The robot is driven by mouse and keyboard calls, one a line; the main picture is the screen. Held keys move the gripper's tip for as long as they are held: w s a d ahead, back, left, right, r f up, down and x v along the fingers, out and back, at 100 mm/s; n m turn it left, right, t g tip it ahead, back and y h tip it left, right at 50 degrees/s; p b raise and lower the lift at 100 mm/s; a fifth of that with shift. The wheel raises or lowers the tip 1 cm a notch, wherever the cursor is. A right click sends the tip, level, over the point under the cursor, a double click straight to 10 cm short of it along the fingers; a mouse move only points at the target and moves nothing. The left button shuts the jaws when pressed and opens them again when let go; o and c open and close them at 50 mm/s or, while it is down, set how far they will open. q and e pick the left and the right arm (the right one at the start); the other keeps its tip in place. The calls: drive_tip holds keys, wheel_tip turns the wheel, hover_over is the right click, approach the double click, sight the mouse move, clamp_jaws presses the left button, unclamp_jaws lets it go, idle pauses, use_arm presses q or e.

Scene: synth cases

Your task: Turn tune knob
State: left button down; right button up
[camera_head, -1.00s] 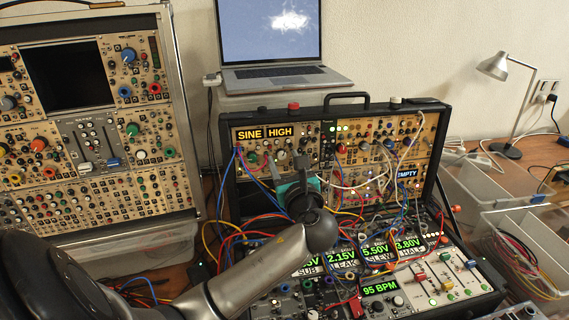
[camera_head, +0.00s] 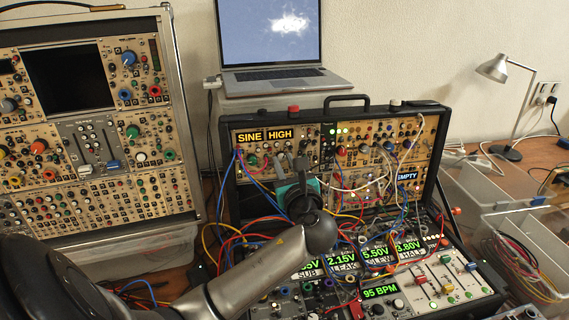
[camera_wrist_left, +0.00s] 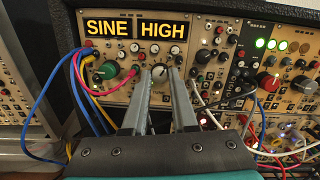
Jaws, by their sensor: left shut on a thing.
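The synth module with the yellow "SINE" and "HIGH" displays (camera_wrist_left: 136,27) is at the upper left of the black-framed case. The tune knob (camera_wrist_left: 160,73), round with a pale top, sits below these displays in the left wrist view. My left gripper (camera_head: 293,160) reaches the panel from the front. In the left wrist view its two grey fingers (camera_wrist_left: 160,80) are on either side of the knob, shut on it. In the head view the fingers and wrist hide the knob. My right gripper is not in view.
Blue, red and yellow patch cables (camera_wrist_left: 75,90) hang just left of the fingers. A green knob (camera_wrist_left: 105,70) is left of the gripped knob. A laptop (camera_head: 275,75) stands behind the case. A lower panel with voltage displays (camera_head: 345,258) lies beneath my arm.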

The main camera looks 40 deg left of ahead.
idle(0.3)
use_arm(q)
drive_tip(key=shift+r+n+g+p, duration=0.1)
drive_tip(key=shift+n+g+p, duration=0.2)
drive_tip(key=shift+n+p, duration=1.3)
drive_tip(key=shift+n, duration=1.4)
drive_tip(key=c, duration=0.7)
unclamp_jaws()
drive_tip(key=p+v, duration=0.1)
drive_tip(key=v, duration=1.4)
drive_tip(key=shift+d, duration=0.2)
